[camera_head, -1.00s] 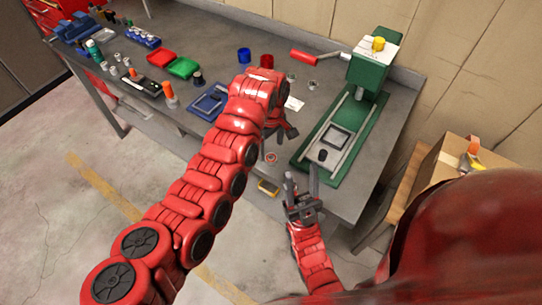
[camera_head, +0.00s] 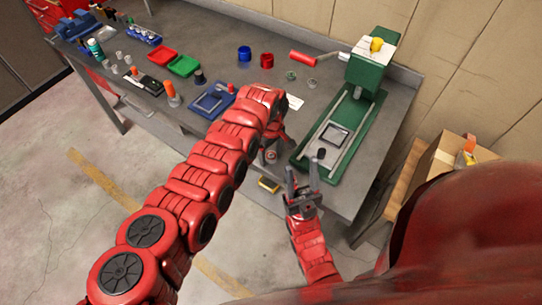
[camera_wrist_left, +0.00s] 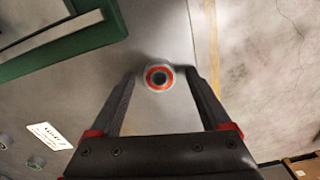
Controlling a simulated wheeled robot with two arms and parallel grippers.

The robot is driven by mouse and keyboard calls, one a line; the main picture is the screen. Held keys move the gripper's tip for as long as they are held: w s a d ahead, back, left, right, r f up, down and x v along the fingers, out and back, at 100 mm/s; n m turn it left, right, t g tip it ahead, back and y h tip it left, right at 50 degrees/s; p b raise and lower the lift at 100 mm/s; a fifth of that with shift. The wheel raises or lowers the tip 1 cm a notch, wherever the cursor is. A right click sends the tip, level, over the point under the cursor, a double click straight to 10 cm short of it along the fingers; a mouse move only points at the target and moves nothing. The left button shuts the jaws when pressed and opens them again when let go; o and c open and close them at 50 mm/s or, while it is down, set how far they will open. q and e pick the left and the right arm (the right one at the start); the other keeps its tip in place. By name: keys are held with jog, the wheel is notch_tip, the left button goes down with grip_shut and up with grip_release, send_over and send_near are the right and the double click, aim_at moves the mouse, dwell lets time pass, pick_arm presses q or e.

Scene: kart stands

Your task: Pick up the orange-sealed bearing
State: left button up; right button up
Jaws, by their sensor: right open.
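The orange-sealed bearing (camera_wrist_left: 159,77) is a small pale ring with an orange band and a dark centre, lying on the grey bench. In the head view the bearing (camera_head: 271,155) is near the bench's front edge. My left gripper (camera_wrist_left: 160,73) is open, with its two dark fingers on either side of the bearing in the wrist view. A gap shows on both sides, and I cannot tell its height above the bench. In the head view my left wrist partly hides these fingers. My right gripper (camera_head: 302,170) is open and empty in front of the bench edge.
A green press (camera_head: 367,75) with a long green base (camera_head: 318,172) stands right of the bearing. A white card (camera_head: 295,102), a blue tray (camera_head: 210,103), red and green trays, and blue and red cups lie farther back. A cardboard box (camera_head: 447,157) is at right.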

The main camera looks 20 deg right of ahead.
pick_arm(q)
grip_shut()
jog(key=shift+w+r, duration=0.1)
dwell(0.3)
